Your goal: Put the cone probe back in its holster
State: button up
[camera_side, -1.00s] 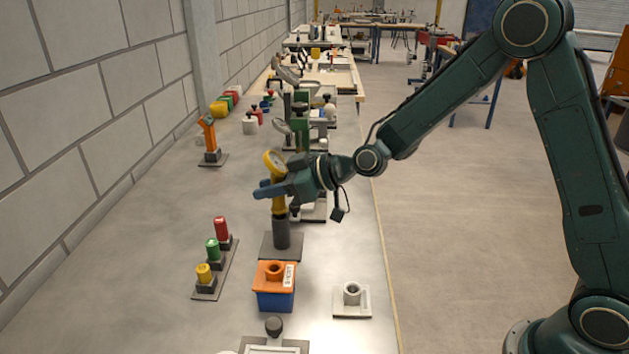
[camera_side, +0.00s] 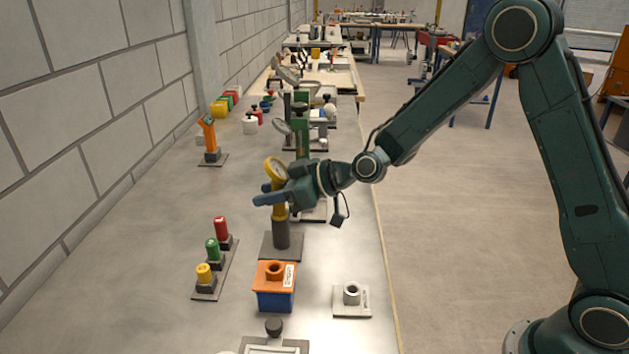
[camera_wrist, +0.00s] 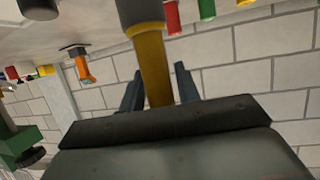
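The cone probe (camera_side: 279,211) is yellow with a round dial on top. It stands upright with its lower end in a dark grey sleeve, the holster (camera_side: 282,235), on a flat base. My gripper (camera_side: 268,192) is at the probe's upper part, just below the dial, with one finger on either side. In the wrist view the probe's yellow shaft (camera_wrist: 153,62) runs between the two spread fingers (camera_wrist: 158,88), with a gap showing at the right finger. The sleeve (camera_wrist: 139,11) shows at the top there. The probe's tip is hidden inside the sleeve.
An orange-and-blue box (camera_side: 275,299) stands in front of the holster. A rack of red, green and yellow pegs (camera_side: 211,284) is to the left, and a white block with a ring (camera_side: 352,308) to the right. An orange tool (camera_side: 209,135) stands farther back. Left of the probe is clear.

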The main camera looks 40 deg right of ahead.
jog(key=shift+o, duration=1.2)
jog(key=v, duration=1.4)
jog(key=shift+a, duration=0.1)
jog(key=s+d+r+m+g+h, duration=0.1)
jog(key=s+d+m+h, duration=0.1)
jog(key=s, duration=0.6)
jog(key=s+d+r+m+g+h, duration=0.2)
jog(key=s+d+h, duration=0.1)
jog(key=s, duration=0.6)
jog(key=s+d+r+m+g+h, duration=0.2)
jog(key=s+m+h, duration=0.1)
jog(key=s, duration=0.5)
jog(key=shift+s+d, duration=0.15)
jog(key=shift+d, duration=0.15)
